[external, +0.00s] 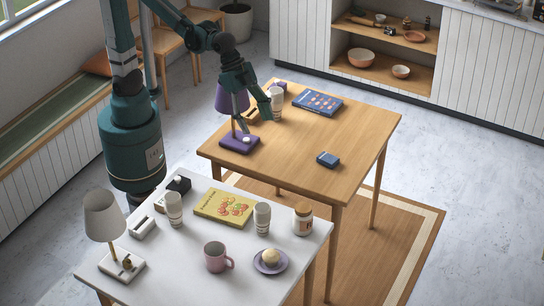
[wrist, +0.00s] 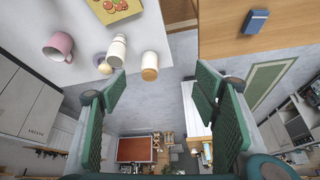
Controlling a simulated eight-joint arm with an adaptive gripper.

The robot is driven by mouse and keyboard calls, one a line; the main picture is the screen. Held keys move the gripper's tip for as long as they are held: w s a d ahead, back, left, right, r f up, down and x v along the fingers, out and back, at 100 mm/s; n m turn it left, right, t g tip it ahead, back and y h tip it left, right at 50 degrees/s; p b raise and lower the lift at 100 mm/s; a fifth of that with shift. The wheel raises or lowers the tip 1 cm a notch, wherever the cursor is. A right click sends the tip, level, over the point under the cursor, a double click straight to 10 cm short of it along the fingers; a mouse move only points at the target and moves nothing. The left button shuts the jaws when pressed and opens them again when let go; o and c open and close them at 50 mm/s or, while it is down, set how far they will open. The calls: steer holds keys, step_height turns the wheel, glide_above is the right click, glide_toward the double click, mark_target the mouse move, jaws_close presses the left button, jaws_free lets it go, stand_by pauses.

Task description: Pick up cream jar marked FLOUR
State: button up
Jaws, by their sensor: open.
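The cream jar (external: 302,220) with a tan lid stands upright near the right corner of the white table. Its label is too small to read. The jar also shows in the wrist view (wrist: 150,68), just above the gap between my fingers. My gripper (external: 257,112) is open and empty over the wooden table, near the purple lamp, well away from the jar. In the wrist view, my gripper (wrist: 158,88) has its two green fingers spread wide.
The wooden table (external: 350,140) holds a purple lamp (external: 233,100), cup (external: 277,103) and blue box (external: 328,159).

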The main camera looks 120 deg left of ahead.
steer(key=m, duration=0.2)
glide_toward(303, 207)
steer(key=s+a+r, duration=0.4)
steer(key=s+r, duration=0.1)
steer(key=s, duration=0.1)
steer(key=shift+m+g+h, duration=0.5)
steer(key=shift+m+g, duration=0.1)
steer(key=shift+g, duration=0.1)
steer(key=w+d+f, duration=0.1)
steer(key=w+f, duration=0.2)
steer(key=w+d+f, duration=0.1)
steer(key=w+f, duration=0.2)
steer(key=f, duration=0.1)
steer(key=w+d+f+p, duration=0.1)
steer(key=w+d+f, duration=0.1)
steer(key=w+f, duration=0.1)
steer(key=shift+x, duration=1.55)
steer(key=shift+x, duration=1.25)
steer(key=shift+b, duration=0.3)
steer(key=shift+b+x, duration=0.7)
steer(key=shift+x, duration=1.9)
steer(key=shift+d, duration=0.1)
